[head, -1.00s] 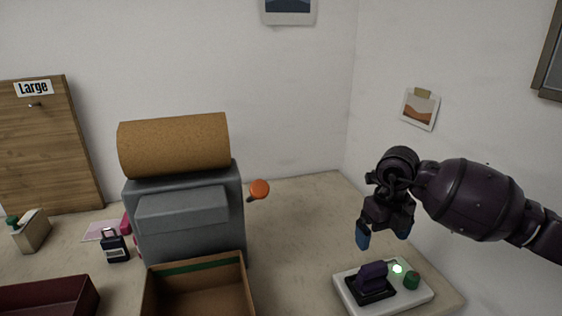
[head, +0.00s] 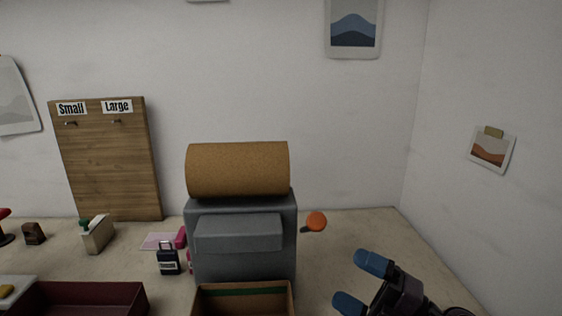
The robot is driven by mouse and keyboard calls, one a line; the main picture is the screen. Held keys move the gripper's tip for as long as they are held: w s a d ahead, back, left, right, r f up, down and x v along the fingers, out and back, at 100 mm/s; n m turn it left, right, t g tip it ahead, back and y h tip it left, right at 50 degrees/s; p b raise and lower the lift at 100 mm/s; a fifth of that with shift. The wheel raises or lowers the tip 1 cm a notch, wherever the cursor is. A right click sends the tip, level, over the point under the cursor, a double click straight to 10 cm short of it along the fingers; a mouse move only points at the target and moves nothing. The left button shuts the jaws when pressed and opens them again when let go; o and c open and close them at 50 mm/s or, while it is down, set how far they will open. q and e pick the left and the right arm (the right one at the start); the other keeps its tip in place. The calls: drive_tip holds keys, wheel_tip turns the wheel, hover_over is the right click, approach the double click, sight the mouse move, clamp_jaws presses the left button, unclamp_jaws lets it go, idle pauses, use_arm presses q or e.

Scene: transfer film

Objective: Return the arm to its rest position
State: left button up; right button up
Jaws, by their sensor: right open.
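My right gripper (head: 361,283) shows at the lower right of the head view. Its two blue fingertips are spread apart with nothing between them, and they point to the left. Its dark purple wrist runs off the bottom edge, so most of the right arm is hidden. The left gripper is not in view.
A grey machine (head: 240,270) with a cork roll (head: 238,170) on top and an orange-knobbed lever (head: 316,221) stands left of my gripper. An open cardboard box (head: 198,302) is in front of it. A dark red tray (head: 125,296) lies left. The tabletop behind my gripper is clear.

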drive_tip(key=s+d+f+m+t+h, duration=0.25)
drive_tip(key=d+f+m+h, duration=0.25)
drive_tip(key=d+m+h, duration=0.6)
drive_tip(key=s+d+f+m+t+h, duration=0.1)
drive_tip(key=d+f+m+t+h, duration=0.25)
drive_tip(key=f+m+h, duration=0.75)
drive_tip(key=s+f+m+g+y, duration=0.2)
drive_tip(key=s+f+m+g, duration=0.15)
drive_tip(key=s+g, duration=0.45)
drive_tip(key=s+f+m+g+y, duration=0.1)
drive_tip(key=s+f+m+g, duration=0.25)
drive_tip(key=s, duration=0.75)
drive_tip(key=w+f+t, duration=0.7)
drive_tip(key=f, duration=0.3)
drive_tip(key=shift+w+d+n+y, duration=0.3)
drive_tip(key=shift+w+d+n, duration=0.1)
